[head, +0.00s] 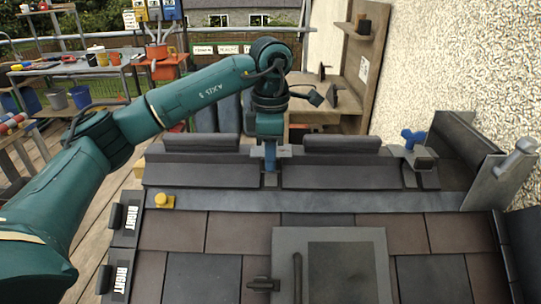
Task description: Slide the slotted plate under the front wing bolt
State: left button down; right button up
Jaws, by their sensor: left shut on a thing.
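My left gripper (270,157) reaches down at the middle of the roof ridge, shut on a small grey piece (285,150) that looks like the slotted plate. The gripper covers much of this piece, and its slot cannot be made out. A blue wing bolt (412,138) stands upright on a grey bracket (421,158) near the right end of the ridge, apart from and to the right of my left gripper. My right gripper is not in view.
Dark ridge tiles (335,176) lie along the ridge. A grey framed roof hatch (287,243) is in the near slope. A yellow knob (164,201) sits at the left. A grey upright plate (489,185) stands at the right, close to the rough pale wall (455,70).

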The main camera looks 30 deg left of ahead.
pick_arm(q)
jog(key=shift+w+a+f, duration=0.15)
jog(key=shift+w+a, duration=0.05)
jog(key=shift+w, duration=0.15)
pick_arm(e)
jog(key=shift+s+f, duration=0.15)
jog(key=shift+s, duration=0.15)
pick_arm(q)
jog(key=shift+w+a, duration=0.1)
jog(key=shift+w, duration=0.1)
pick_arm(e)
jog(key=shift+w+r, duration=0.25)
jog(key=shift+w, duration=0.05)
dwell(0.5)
pick_arm(q)
jog(key=c, duration=1.6)
grip_release()
jog(key=shift+o, duration=1.1)
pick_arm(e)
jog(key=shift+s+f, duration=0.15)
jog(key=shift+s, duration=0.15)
